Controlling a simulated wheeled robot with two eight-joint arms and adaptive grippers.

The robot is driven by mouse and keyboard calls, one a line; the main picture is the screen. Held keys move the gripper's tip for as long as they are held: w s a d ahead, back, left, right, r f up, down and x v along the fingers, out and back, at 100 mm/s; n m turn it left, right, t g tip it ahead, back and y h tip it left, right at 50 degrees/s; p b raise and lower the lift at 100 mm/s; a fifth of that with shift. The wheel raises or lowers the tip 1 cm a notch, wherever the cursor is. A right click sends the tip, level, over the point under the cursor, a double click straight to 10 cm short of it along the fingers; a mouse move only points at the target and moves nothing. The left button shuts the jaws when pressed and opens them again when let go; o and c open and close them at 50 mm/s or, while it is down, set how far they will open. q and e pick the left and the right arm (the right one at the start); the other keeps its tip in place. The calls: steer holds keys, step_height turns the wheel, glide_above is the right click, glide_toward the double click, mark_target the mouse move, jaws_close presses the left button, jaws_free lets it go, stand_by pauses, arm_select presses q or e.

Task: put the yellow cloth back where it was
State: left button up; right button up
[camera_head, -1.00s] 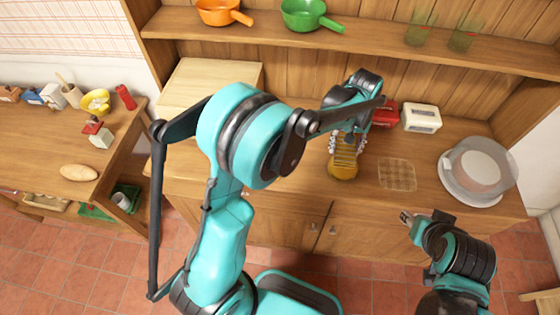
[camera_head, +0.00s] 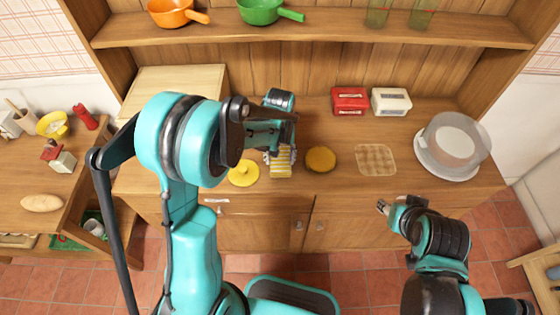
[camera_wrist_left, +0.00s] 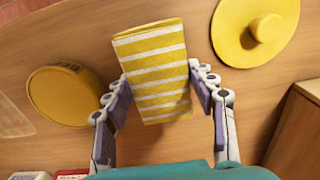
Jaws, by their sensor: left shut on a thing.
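The yellow cloth (camera_head: 281,164), with white stripes, is above the wooden counter (camera_head: 345,188) in the head view. My left gripper (camera_head: 279,152) is shut on it. In the left wrist view the folded cloth (camera_wrist_left: 155,72) sits between the two fingers of my left gripper (camera_wrist_left: 158,92). A yellow lid with a knob (camera_head: 243,174) lies left of the cloth, and a round yellow tin (camera_head: 321,159) stands right of it. I cannot tell whether the cloth touches the counter. My right gripper (camera_head: 383,207) is empty in front of the counter; its finger opening is too small to tell.
A woven square mat (camera_head: 376,159) lies right of the tin. A red appliance (camera_head: 350,100) and a white one (camera_head: 391,101) stand at the back. A covered cake plate (camera_head: 453,147) is at the right. A wooden box (camera_head: 172,90) is at the back left.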

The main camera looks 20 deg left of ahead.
arm_select(q)
steer(key=shift+f, duration=0.7)
steer(key=o, duration=1.2)
steer(key=shift+f, duration=0.1)
